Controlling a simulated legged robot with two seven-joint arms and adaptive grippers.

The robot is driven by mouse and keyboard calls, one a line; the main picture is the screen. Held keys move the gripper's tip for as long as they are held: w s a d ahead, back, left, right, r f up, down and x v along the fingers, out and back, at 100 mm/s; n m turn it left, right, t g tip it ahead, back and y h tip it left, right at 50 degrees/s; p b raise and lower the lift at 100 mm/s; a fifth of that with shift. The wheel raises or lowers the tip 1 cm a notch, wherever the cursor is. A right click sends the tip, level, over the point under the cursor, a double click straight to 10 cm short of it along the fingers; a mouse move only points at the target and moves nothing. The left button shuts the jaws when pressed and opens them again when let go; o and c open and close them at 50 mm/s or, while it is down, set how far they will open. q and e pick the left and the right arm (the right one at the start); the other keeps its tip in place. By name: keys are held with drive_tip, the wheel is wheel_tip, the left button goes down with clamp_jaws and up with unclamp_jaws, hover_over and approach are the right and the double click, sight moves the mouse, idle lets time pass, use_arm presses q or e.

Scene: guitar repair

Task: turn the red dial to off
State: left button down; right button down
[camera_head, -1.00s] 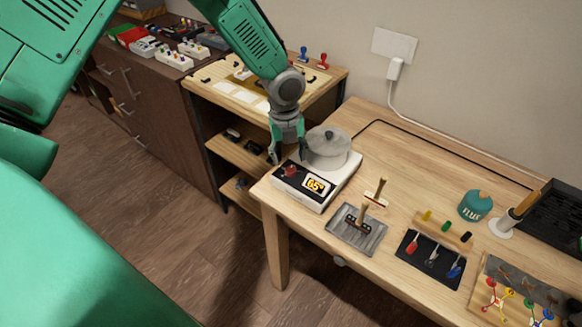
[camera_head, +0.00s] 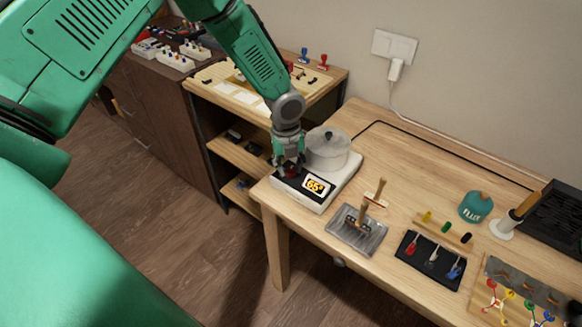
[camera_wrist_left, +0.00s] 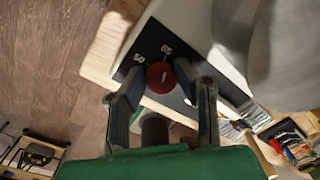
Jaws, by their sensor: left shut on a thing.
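In the head view the dial is mostly hidden by my gripper. My left gripper (camera_head: 289,166) is lowered onto the panel from above. In the left wrist view its two fingers (camera_wrist_left: 162,88) are on either side of the red dial, shut on it. My right gripper is not in view.
A grey lidded pot (camera_head: 327,150) stands on the hot plate, close beside my left gripper. A grey tray (camera_head: 372,240), a black tool mat (camera_head: 418,268) and a teal flux can (camera_head: 476,206) lie to the right on the wooden table. A shelf unit (camera_head: 232,150) stands at left.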

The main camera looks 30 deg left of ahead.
use_arm(q)
drive_tip(key=shift+s+d+n, duration=0.1)
drive_tip(key=shift+s+n, duration=0.1)
drive_tip(key=shift+n, duration=0.1)
drive_tip(key=shift+n+p, duration=0.4)
drive_tip(key=shift+n, duration=0.1)
drive_tip(key=n+p, duration=0.1)
drive_tip(key=n, duration=0.3)
drive_tip(key=shift+s+d, duration=0.1)
drive_tip(key=shift+d, duration=0.05)
drive_tip(key=n+p, duration=0.1)
drive_tip(key=n, duration=0.5)
drive_tip(key=shift+d+f+n+y, duration=0.1)
drive_tip(key=shift+n+y, duration=0.2)
drive_tip(key=shift+n, duration=0.1)
drive_tip(key=n, duration=1)
drive_tip(key=shift+w+n, duration=0.2)
drive_tip(key=shift+n, duration=0.4)
drive_tip(key=shift+w+r, duration=0.15)
drive_tip(key=shift+r, duration=0.05)
